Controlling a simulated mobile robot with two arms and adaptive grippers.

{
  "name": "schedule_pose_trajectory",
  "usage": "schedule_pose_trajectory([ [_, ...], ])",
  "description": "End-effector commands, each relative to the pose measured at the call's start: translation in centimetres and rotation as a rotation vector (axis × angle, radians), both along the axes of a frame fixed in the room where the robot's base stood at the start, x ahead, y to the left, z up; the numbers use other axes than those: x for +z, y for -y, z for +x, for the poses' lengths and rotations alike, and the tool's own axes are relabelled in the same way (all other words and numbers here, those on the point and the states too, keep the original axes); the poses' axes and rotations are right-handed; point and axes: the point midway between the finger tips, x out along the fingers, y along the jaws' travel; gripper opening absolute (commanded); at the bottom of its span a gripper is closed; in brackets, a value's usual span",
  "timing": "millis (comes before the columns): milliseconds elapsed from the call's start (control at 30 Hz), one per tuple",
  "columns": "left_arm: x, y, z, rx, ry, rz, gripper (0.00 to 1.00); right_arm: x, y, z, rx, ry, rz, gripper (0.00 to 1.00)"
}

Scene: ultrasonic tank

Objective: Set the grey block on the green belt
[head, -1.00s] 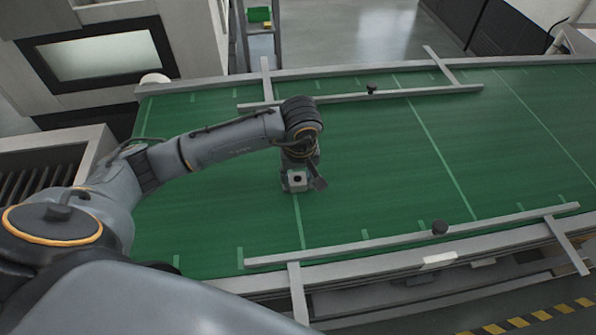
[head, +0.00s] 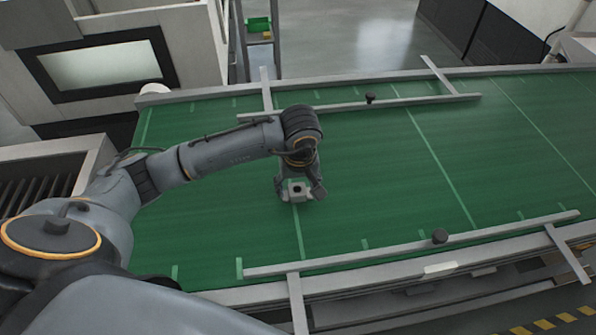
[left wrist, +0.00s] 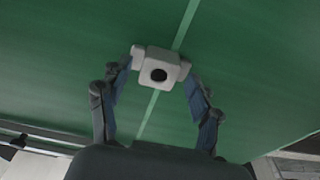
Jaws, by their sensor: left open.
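The grey block (head: 296,188) is small, with a dark round mark on its face. It appears to rest on the green belt (head: 370,185), over a pale cross line. My left gripper (head: 299,193) reaches down from above with its fingers spread on either side of the block. In the left wrist view the block (left wrist: 160,68) sits between the tips of the open left gripper (left wrist: 161,70). I cannot tell whether either finger touches it. My right gripper is not in view.
Grey guide rails run along the far side (head: 420,100) and near side (head: 340,255) of the belt, with dark knobs. The belt right of my gripper is clear. A machine with a window (head: 100,65) stands at the back left.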

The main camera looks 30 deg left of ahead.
Motion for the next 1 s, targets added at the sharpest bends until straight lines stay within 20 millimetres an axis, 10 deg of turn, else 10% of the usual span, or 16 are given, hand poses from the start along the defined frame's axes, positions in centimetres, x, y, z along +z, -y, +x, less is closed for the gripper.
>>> schedule_pose_trajectory([
  [500, 10.1, 0.9, -1.0, -0.001, 0.008, 0.001, 0.64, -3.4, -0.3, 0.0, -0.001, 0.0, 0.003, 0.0],
  [1000, 11.4, 1.0, -1.3, 0.0, 0.002, 0.0, 0.64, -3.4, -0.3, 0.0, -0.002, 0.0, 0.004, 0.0],
])
